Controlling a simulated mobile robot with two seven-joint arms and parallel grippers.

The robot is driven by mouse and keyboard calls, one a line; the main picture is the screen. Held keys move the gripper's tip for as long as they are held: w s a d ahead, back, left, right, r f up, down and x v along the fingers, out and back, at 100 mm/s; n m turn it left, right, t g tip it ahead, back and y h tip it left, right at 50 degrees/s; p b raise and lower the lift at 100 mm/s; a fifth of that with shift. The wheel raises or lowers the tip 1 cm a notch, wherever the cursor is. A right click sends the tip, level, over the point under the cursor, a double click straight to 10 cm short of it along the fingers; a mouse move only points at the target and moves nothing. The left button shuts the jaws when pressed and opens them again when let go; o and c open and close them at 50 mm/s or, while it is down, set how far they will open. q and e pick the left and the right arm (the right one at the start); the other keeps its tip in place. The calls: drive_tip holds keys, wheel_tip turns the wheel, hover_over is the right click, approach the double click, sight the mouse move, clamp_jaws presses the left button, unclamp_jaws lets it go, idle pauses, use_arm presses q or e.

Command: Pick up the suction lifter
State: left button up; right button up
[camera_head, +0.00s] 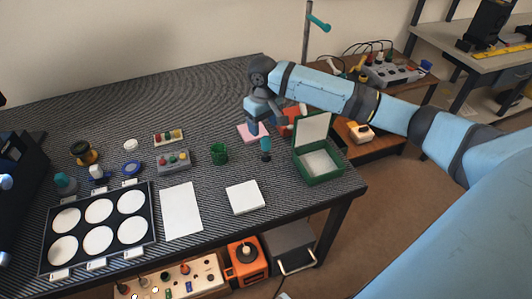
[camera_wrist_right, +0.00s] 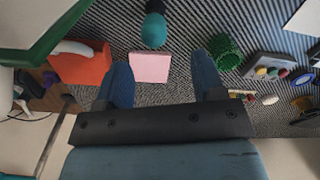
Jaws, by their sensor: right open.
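A small upright tool with a teal bulb and a dark stem, which looks like the suction lifter (camera_head: 266,146), stands on the dark ribbed bench mat between the green cup and the green box. In the right wrist view its teal bulb (camera_wrist_right: 154,30) shows at the top centre, beyond the fingertips. My right gripper (camera_head: 252,126) is open and empty, pointing down over the pink pad behind the tool. In the right wrist view its two blue fingers (camera_wrist_right: 162,72) are spread wide, with the pink pad (camera_wrist_right: 150,67) between them. My left gripper is not in view.
An open green box (camera_head: 318,178) with a white lining stands right of the tool. A green cup (camera_head: 219,153) is to its left, and a red-orange block (camera_wrist_right: 82,64) is beside the pink pad. A white block (camera_head: 245,197) and a tray of white discs (camera_head: 148,246) lie nearer.

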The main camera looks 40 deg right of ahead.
sight(266, 138)
wheel_tip(266, 138, down, 4)
drive_tip(key=shift+r, duration=0.1)
drive_tip(key=f, duration=0.1)
drive_tip(key=f+b, duration=0.1)
drive_tip(key=f, duration=0.3)
drive_tip(key=shift+s+d+f, duration=0.1)
drive_tip(key=shift+d, duration=0.3)
drive_tip(key=shift+c, duration=0.4)
drive_tip(key=c, duration=0.9)
